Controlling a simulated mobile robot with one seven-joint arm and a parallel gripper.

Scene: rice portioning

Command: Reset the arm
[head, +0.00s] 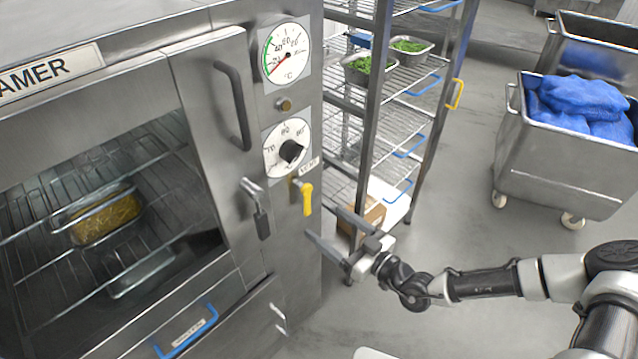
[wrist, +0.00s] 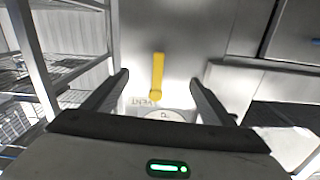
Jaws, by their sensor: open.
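My gripper (head: 322,228) is open and empty in the head view, at the right of the steamer's (head: 235,180) front panel, just below the yellow lever (head: 305,196). My arm reaches in from the right. In the wrist view my gripper (wrist: 158,85) shows two spread dark fingers, with the yellow lever (wrist: 158,76) appearing between them. Whether a finger touches the lever cannot be told. The black knob (head: 291,151) and the round gauge (head: 286,53) sit above the lever on the panel.
A wire rack (head: 375,130) stands right of the steamer, holding metal pans of green food (head: 369,68). A cardboard box (head: 366,213) is low on it. A steel cart (head: 548,165) with blue bags (head: 580,100) stands at the back right. A pan of yellow food (head: 106,217) sits inside the steamer.

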